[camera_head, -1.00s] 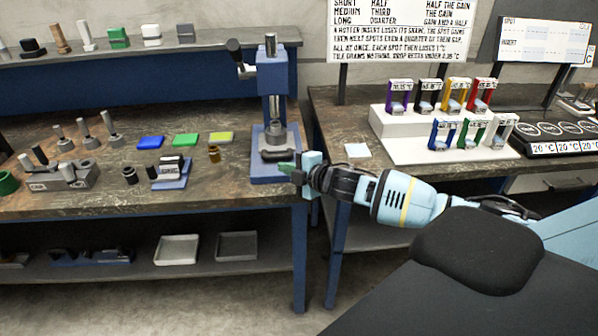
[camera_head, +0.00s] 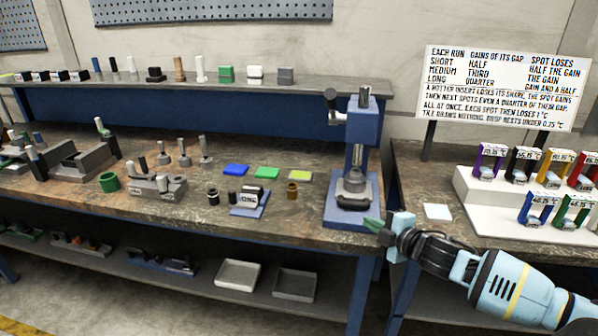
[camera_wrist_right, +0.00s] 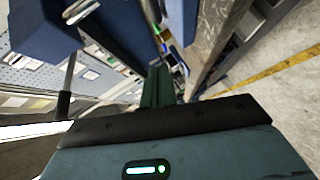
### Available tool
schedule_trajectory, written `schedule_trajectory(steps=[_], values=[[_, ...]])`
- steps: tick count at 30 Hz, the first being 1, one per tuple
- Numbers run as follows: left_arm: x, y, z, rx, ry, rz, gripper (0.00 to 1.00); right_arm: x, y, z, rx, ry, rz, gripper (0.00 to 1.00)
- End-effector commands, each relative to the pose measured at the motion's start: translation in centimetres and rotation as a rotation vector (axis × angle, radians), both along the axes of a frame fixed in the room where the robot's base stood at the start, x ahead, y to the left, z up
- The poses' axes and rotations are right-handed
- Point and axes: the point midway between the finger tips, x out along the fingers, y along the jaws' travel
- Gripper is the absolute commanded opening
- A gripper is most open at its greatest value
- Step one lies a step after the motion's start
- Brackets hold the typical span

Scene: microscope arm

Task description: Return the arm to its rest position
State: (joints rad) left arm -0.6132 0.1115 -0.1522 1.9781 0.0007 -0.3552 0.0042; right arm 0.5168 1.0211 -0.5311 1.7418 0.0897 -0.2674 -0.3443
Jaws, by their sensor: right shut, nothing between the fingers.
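My right gripper (camera_head: 374,226) has green fingers that are shut together with nothing between them. In the head view it is in front of the near right corner of the blue press-like stand (camera_head: 364,135), close to its base; I cannot tell if they touch. The stand has a dark lever knob at its upper left and a metal ram over a dark round piece on its base. In the right wrist view the shut green fingers (camera_wrist_right: 157,87) point away from the camera, with no object in them. My right arm reaches in from the lower right. My left gripper is not in view.
The left bench (camera_head: 300,222) holds a blue, a green and a yellow-green tile (camera_head: 300,175), plus several small fixtures. The right bench carries a white stepped rack (camera_head: 470,190) of coloured holders, a pale square (camera_head: 437,211) and a text sign (camera_head: 500,85). A gap separates the benches.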

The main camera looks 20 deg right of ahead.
Motion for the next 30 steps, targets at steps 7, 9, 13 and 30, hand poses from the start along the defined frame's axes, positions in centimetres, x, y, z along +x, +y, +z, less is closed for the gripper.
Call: schedule_trajectory(steps=[7, 9, 13, 30], values=[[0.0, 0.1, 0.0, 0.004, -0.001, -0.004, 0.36, -1.4, 2.1, -2.8, 0.068, 0.044, 0.006, 0.00], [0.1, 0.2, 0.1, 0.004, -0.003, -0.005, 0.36, -2.9, 3.9, -5.4, 0.137, 0.089, 0.003, 0.00], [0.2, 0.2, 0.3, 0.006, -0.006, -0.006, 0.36, -7.4, 8.1, -11.0, 0.307, 0.197, -0.024, 0.00], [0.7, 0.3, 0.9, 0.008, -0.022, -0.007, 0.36, -32.1, 18.3, -24.9, 0.964, 0.617, -0.490, 0.00]])
